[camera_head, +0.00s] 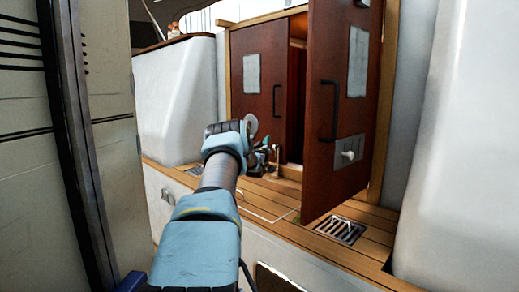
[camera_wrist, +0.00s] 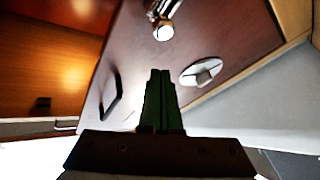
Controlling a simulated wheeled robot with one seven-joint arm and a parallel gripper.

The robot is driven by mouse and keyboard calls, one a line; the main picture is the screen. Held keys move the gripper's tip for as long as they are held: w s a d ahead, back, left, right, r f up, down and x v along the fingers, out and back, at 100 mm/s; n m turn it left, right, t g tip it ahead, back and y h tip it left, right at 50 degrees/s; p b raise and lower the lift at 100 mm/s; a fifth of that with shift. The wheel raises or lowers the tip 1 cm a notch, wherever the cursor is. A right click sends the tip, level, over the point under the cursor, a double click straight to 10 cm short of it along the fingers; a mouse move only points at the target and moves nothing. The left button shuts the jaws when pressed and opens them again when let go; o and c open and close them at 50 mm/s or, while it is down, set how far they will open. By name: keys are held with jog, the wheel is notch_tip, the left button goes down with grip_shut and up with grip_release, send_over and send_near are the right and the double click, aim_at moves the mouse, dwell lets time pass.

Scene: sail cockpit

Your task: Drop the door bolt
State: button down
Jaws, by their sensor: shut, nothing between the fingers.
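The brown left door (camera_head: 258,75) stands beside the right door (camera_head: 335,185), which is swung open toward me. A shiny metal bolt (camera_head: 276,151) shows low at the left door's inner edge, partly hidden by my gripper. In the wrist view a bright metal bolt (camera_wrist: 164,22) with a round end lies on the brown door face, beyond my fingertips. My gripper (camera_head: 264,158) is in front of the left door's lower part. Its dark green fingers show in the wrist view (camera_wrist: 160,75), closed together and empty, apart from the bolt. Whether the bolt is up or down I cannot tell.
A pale oval plate with a knob (camera_wrist: 202,72) and a black handle (camera_wrist: 111,94) are on the door in the wrist view. A drain grate (camera_head: 341,230) lies in the wooden deck (camera_head: 265,205). A locker (camera_head: 60,150) stands close at left.

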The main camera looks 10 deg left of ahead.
jog(key=v, duration=0.8)
jog(key=shift+s+a+p, duration=0.15)
jog(key=shift+s+p, duration=0.05)
jog(key=shift+p, duration=0.2)
jog(key=s+d+f+m+g, duration=0.2)
jog(key=s+d+g, duration=0.25)
jog(key=s, duration=0.35)
jog(key=s+d+f+m+g, duration=0.25)
jog(key=s+g, duration=0.25)
jog(key=s, duration=0.4)
jog(key=s+f+m+g+y, duration=0.3)
jog(key=s+g, duration=0.7)
jog(key=s, duration=2.7)
notch_tip(320, 180, up, 28)
jog(key=n+h+p, duration=0.1)
jog(key=p, duration=2.7)
jog(key=shift+w+a, duration=0.2)
jog(key=shift+a, duration=0.1)
jog(key=shift+n, duration=0.25)
